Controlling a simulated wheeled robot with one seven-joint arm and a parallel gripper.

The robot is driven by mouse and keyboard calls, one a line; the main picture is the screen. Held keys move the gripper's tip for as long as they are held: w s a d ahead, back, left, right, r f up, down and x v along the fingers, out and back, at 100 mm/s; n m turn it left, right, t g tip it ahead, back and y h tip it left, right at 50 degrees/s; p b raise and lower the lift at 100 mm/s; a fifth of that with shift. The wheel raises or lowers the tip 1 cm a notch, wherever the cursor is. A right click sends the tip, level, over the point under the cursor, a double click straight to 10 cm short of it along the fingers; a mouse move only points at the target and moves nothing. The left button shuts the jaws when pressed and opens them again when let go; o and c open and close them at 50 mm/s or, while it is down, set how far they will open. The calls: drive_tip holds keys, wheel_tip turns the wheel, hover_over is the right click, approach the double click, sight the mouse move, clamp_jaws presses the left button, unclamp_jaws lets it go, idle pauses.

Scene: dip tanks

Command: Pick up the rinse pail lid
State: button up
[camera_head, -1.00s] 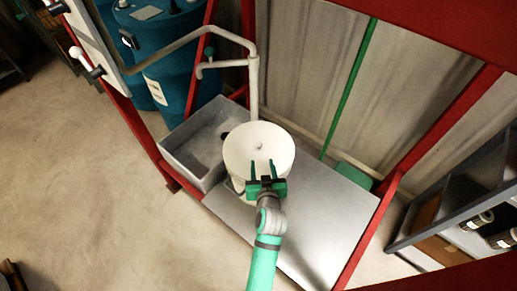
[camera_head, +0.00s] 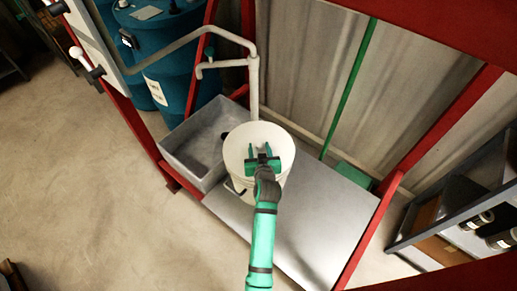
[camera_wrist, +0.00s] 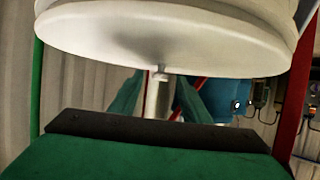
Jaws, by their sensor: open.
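The rinse pail lid (camera_head: 240,137) is a white disc on top of the white pail (camera_head: 238,185), which stands on a grey metal bench. My green gripper (camera_head: 260,149) is over the lid, its two fingers apart and pointing across it toward the back. In the wrist view, which appears upside down, the lid (camera_wrist: 165,32) fills the top. Its small knob (camera_wrist: 160,76) shows near the gap between my green fingertips (camera_wrist: 160,92). Whether the fingers are level with the knob is unclear. The head view does not show the knob clearly.
A grey sink (camera_head: 196,146) is left of the pail, with a bent pipe (camera_head: 253,85) behind. Red frame posts (camera_head: 385,186) surround the bench. Blue drums (camera_head: 180,70) stand back left and a shelf (camera_head: 455,205) stands right. The bench's right part (camera_head: 320,215) is clear.

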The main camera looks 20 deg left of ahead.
drive_tip(key=shift+w+a+f, duration=0.1)
drive_tip(key=shift+w, duration=0.2)
clamp_jaws()
